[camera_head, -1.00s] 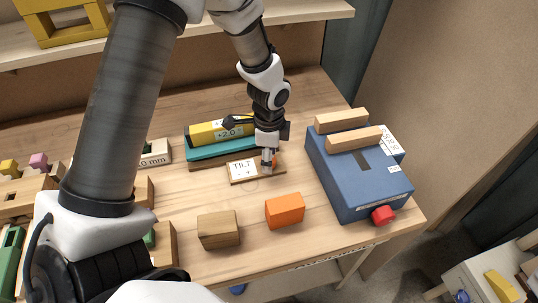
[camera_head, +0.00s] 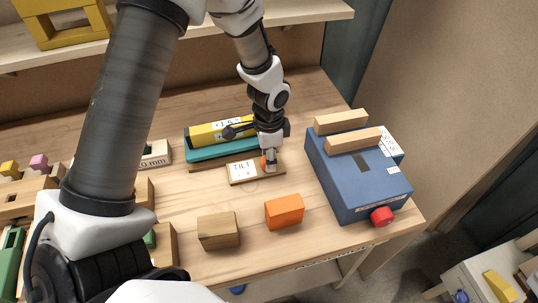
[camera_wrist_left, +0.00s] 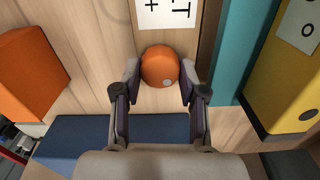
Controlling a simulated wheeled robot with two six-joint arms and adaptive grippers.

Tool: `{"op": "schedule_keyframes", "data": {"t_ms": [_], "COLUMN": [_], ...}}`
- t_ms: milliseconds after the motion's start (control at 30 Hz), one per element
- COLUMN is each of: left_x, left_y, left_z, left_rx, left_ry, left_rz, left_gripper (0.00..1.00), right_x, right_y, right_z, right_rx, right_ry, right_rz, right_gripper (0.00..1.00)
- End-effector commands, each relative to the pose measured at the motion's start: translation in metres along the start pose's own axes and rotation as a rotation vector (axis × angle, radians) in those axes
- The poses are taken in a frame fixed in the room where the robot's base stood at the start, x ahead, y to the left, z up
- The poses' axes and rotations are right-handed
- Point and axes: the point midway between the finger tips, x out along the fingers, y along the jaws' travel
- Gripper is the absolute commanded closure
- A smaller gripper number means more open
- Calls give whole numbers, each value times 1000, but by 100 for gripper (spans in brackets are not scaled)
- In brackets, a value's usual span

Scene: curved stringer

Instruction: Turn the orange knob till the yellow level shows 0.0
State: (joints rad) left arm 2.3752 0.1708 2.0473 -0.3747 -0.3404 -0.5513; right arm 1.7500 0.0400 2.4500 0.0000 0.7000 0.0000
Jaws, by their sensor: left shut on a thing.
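The orange knob (camera_wrist_left: 160,65) is a round ball with a pale dot, on a wooden plate with a TILT label (camera_head: 242,169). My left gripper (camera_wrist_left: 160,78) points down and is shut on the knob, one finger on each side. In the head view the gripper (camera_head: 269,161) hides most of the knob. The yellow level (camera_head: 203,134) lies on a teal bar (camera_head: 218,149) behind the plate. Its small white readout looks like about +1.5, but the digits are blurred and the wrist covers its right end. My right gripper is not in view.
A blue box (camera_head: 352,187) with a red knob (camera_head: 382,216) and two wooden bars on top stands to the right. An orange block (camera_head: 284,212) and a wooden block (camera_head: 218,231) lie in front. Wooden and coloured pieces crowd the left.

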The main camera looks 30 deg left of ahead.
Motion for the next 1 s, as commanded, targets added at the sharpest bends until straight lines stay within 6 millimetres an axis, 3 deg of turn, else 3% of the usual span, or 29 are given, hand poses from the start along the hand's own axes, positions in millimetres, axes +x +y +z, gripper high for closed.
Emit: {"op": "schedule_keyframes", "data": {"t_ms": [1000], "left_x": [3], "left_y": [1], "left_z": [3], "left_rx": [-912], "left_ry": [-9], "left_rz": [4], "left_gripper": [94], "right_x": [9], "right_y": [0], "right_z": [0], "right_rx": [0], "right_ry": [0], "right_rz": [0], "right_gripper": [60]}}
